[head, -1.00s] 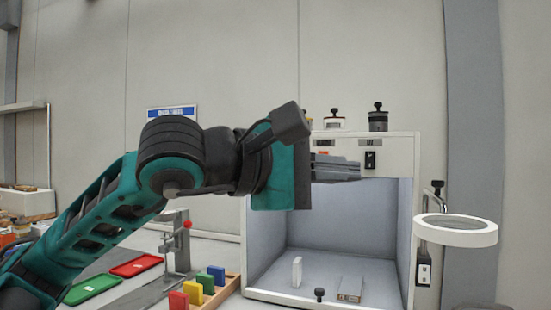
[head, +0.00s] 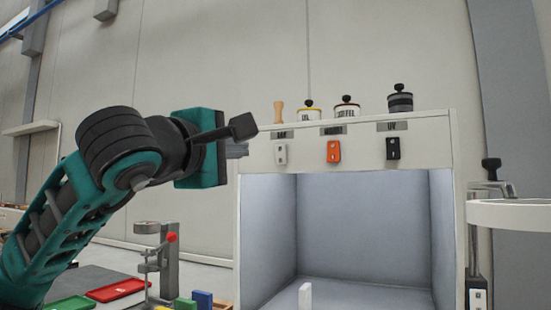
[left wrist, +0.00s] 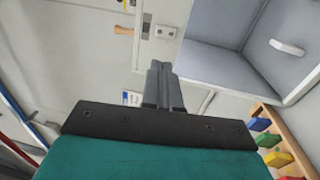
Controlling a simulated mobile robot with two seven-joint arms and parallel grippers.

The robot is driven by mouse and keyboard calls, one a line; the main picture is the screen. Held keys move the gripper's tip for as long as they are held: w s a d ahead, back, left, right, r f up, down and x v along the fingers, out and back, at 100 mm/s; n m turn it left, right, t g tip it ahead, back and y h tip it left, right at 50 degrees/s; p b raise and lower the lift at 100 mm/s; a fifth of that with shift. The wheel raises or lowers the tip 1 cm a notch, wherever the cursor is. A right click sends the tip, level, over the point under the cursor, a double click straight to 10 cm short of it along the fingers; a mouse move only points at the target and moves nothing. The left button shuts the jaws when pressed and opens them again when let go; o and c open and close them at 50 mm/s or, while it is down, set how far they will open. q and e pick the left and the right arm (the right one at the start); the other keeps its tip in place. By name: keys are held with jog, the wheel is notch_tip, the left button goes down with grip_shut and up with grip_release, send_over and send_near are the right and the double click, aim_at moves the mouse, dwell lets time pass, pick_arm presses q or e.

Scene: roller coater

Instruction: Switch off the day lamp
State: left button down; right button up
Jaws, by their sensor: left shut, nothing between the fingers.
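A grey-white light booth (head: 352,152) stands in the head view, with three switches along its top front panel. The left switch is white (head: 281,153), the middle one orange (head: 334,151), the right one black (head: 393,148). Each has a small label above; the right one seems to read UV, the others are too small to read. My left gripper (head: 238,150) is shut and empty, just left of the panel and apart from the white switch. In the left wrist view, its fingertips (left wrist: 160,68) point towards the panel and the white switch (left wrist: 166,32). My right gripper is not in view.
Several knobbed jars, including a grey one (head: 400,102), and a wooden peg (head: 279,111) stand on the booth. A round white lamp ring (head: 515,215) is at the right. A stand with a red knob (head: 171,237), trays and coloured blocks (head: 203,299) are below.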

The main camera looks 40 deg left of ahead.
aim_at(279, 148)
pick_arm(q)
jog(key=x, duration=1.4)
jog(key=shift+r+p, duration=0.1)
jog(key=shift+p, duration=0.2)
jog(key=shift+w+r+g+p, duration=0.3)
jog(key=shift+r+p, duration=0.1)
jog(key=shift+p, duration=0.45)
jog(key=shift+s+f, duration=0.1)
jog(key=shift+f, duration=0.05)
